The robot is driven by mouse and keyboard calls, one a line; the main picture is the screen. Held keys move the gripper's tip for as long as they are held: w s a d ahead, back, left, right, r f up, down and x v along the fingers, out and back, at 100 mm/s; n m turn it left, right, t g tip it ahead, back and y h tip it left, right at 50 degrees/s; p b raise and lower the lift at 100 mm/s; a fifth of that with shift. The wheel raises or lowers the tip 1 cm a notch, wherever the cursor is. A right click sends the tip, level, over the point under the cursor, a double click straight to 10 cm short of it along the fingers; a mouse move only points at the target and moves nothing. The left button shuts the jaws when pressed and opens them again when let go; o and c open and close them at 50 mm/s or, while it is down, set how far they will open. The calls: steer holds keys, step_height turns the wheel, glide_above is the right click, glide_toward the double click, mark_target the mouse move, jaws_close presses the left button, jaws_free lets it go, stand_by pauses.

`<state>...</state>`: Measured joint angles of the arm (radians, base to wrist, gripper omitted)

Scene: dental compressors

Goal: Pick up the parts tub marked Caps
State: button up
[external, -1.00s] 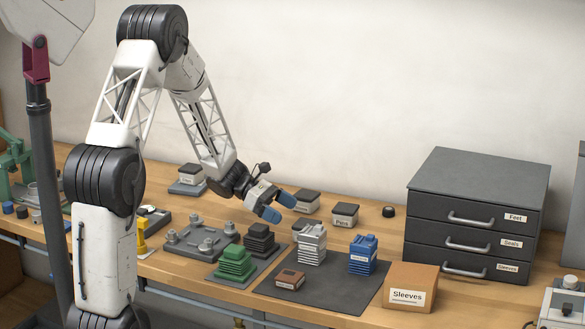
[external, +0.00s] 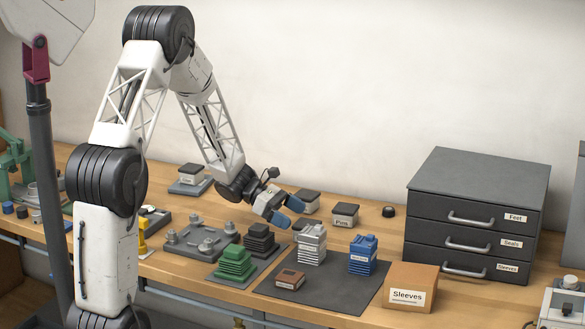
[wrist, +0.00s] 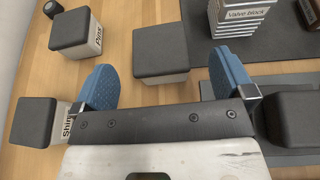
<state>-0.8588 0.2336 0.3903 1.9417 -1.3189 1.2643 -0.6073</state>
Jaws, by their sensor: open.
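No label reading Caps is legible. A dark-lidded white tub (wrist: 160,52) lies ahead of and between my fingers in the wrist view, its label not showing. In the external view this tub (external: 299,224) is largely hidden behind my gripper and the valve block. My gripper (external: 288,212) is open and empty, tilted down above the bench; its blue fingers (wrist: 163,68) are apart. The tub marked Pins (external: 344,214) stands to the right. A tub marked Shims (wrist: 36,122) is beside the left finger. Another tub (external: 191,173) sits on a grey stand at back left, label too small to read.
A dark mat (external: 335,292) holds the grey valve block (external: 311,245), a blue block (external: 362,254) and a brown box (external: 290,279). Green (external: 235,263) and black (external: 260,238) finned blocks stand left. A Sleeves box (external: 410,287) and drawer cabinet (external: 478,212) are right.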

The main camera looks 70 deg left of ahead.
mark_target(306, 223)
steer(key=shift+x, duration=2.5)
steer(key=c, duration=1.1)
steer(key=shift+r, duration=5)
